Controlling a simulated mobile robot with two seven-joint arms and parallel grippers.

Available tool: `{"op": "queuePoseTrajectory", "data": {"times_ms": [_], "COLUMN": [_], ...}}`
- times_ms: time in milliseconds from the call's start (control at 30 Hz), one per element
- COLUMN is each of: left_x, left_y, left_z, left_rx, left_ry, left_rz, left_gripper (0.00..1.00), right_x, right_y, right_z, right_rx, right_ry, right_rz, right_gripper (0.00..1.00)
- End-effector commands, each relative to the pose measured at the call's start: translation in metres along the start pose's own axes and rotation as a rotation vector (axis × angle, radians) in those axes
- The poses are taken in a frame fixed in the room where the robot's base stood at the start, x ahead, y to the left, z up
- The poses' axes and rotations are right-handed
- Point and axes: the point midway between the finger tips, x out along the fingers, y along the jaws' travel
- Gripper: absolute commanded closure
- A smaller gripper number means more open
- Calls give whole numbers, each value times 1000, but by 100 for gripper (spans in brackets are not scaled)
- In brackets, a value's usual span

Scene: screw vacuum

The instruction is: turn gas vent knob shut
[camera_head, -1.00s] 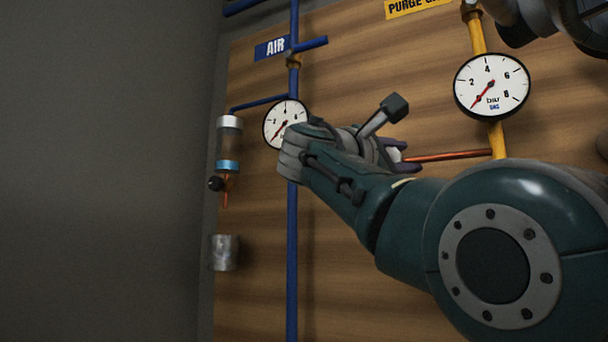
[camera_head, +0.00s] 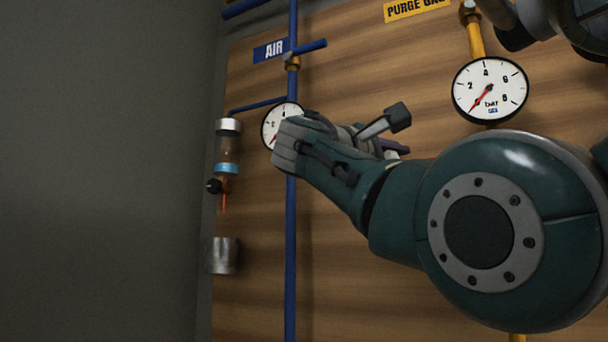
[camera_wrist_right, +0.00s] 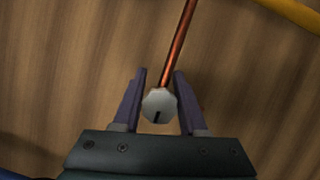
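The gas vent knob (camera_wrist_right: 159,103) is a small pale faceted knob with a dark slot, at the end of a thin copper pipe (camera_wrist_right: 177,45) in the right wrist view. My right gripper (camera_wrist_right: 160,80) has its two purple fingers apart, one on each side of the knob. Only narrow gaps show, and I cannot tell whether either finger touches it. In the head view the right arm comes in from the right, and its forearm and wrist hide the knob and most of the fingers. My left gripper is not in view.
A wooden panel (camera_head: 250,290) carries a blue air pipe (camera_head: 291,240), an air gauge (camera_head: 270,125), and a yellow gas pipe (camera_head: 475,38) with a gas gauge (camera_head: 490,90). A filter bowl (camera_head: 227,150) and a metal cup (camera_head: 223,255) are at the left. A yellow pipe also crosses the right wrist view's top right.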

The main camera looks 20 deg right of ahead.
Motion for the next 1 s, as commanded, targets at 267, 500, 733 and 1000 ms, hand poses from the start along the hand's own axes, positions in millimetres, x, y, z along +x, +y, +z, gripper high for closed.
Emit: {"op": "queuePoseTrajectory", "data": {"times_ms": [267, 500, 733, 1000], "left_x": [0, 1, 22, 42], "left_y": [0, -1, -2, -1], "left_z": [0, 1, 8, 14], "left_rx": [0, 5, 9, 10], "left_ry": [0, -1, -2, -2], "left_rz": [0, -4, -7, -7], "left_gripper": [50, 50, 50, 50], "right_x": [0, -1, -34, -85], "right_y": [0, 0, -5, -2], "right_z": [0, 0, -2, -1], "right_rx": [-1, -1, 2, 1], "right_ry": [0, 0, 4, 3], "right_rz": [0, 1, 2, 2], "right_gripper": [29, 29, 29, 29]}}
